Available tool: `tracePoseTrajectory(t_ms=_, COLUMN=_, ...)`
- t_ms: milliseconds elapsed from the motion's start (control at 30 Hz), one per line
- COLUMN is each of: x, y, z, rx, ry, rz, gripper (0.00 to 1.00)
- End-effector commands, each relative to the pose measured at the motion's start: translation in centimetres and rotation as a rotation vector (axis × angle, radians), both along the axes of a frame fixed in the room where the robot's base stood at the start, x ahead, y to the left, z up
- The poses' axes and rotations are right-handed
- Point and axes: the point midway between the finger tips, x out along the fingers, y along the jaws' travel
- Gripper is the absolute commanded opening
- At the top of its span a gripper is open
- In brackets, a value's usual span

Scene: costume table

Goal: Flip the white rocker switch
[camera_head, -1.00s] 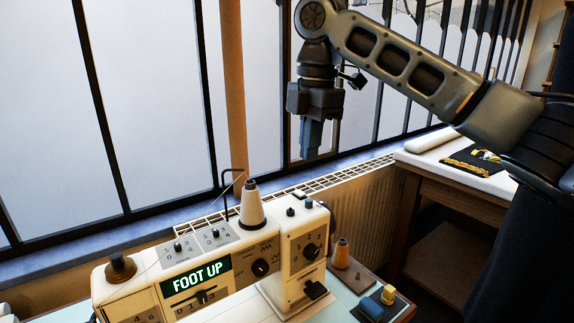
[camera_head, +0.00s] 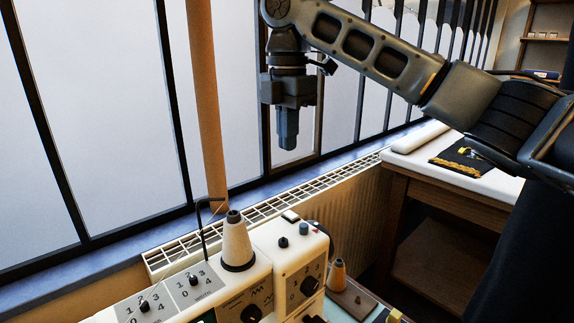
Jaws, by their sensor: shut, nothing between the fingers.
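The cream sewing machine (camera_head: 262,262) stands at the bottom of the head view, its lower front cut off by the frame. A small white piece in a dark surround (camera_head: 290,216) sits on the back of its top right end; it looks like the white rocker switch, but it is too small to tell which way it is tipped. My gripper (camera_head: 288,143) points down, shut and empty. In the picture it is above the small white piece and apart from the machine.
A thread cone (camera_head: 236,243) and a bent black wire guide (camera_head: 204,228) stand up from the machine. A dark knob (camera_head: 283,242) and a blue-grey knob (camera_head: 304,229) are near the white piece. Behind are a radiator (camera_head: 345,205) and barred windows. A side table (camera_head: 410,160) stands right.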

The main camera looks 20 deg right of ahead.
Motion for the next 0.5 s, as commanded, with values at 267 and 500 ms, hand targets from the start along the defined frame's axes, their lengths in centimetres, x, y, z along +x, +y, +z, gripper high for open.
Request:
tracePoseTrajectory(t_ms=267, x=-0.1, y=-0.1, z=-4.9, rx=-0.001, ry=0.003, rz=-0.001, gripper=0.0)
tracePoseTrajectory(t_ms=500, x=-0.1, y=0.0, z=-9.5, rx=0.0, ry=0.003, rz=0.0, gripper=0.0)
